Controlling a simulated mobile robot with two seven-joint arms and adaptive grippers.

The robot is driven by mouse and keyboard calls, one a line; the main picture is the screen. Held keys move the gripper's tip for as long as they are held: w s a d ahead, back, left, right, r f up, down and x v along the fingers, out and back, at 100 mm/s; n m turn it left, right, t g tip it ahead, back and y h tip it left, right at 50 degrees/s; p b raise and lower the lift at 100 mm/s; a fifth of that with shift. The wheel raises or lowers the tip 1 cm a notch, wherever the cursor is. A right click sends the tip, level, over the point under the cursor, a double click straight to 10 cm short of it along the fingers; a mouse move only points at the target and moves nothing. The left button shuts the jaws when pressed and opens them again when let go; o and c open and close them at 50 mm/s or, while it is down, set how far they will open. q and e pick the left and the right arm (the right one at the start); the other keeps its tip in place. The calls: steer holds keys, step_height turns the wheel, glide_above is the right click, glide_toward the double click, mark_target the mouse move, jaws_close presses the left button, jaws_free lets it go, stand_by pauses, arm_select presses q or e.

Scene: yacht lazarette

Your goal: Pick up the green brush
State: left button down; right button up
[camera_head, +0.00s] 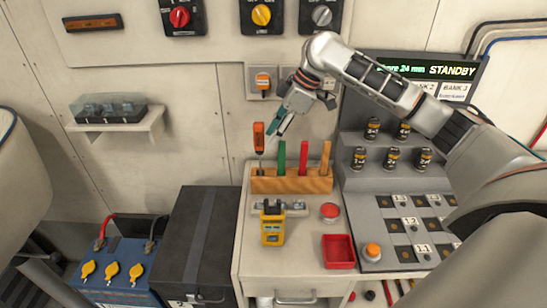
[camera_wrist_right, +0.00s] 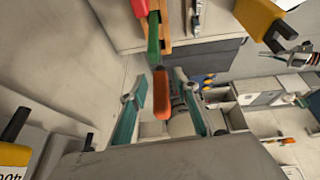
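The green brush (camera_head: 282,158) stands upright in a wooden rack (camera_head: 290,185) on the cabinet top, only its green handle showing. It stands between an orange-handled tool (camera_head: 258,136) and a red-handled tool (camera_head: 304,158). My right gripper (camera_head: 277,127) is open just above the green handle and right of the orange one. In the right wrist view, the teal fingers (camera_wrist_right: 160,82) are spread. The orange handle (camera_wrist_right: 161,97) shows between them, with the green handle (camera_wrist_right: 153,38) behind it. Neither appears gripped. My left gripper is not in view.
A tan-handled tool (camera_head: 326,157) fills the rack's right end. A yellow meter (camera_head: 272,229), a red tray (camera_head: 338,251) and a red-topped tin (camera_head: 329,211) sit in front. A tiered grey stand (camera_head: 378,182) with batteries is right; a black case (camera_head: 191,245) is left. The wall is close behind.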

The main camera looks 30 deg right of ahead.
mark_target(281, 166)
step_height(281, 166, down, 10)
steer(key=d+g+h, duration=0.1)
steer(key=shift+g, duration=0.3)
steer(key=shift+s+d+r, duration=0.1)
jaws_close()
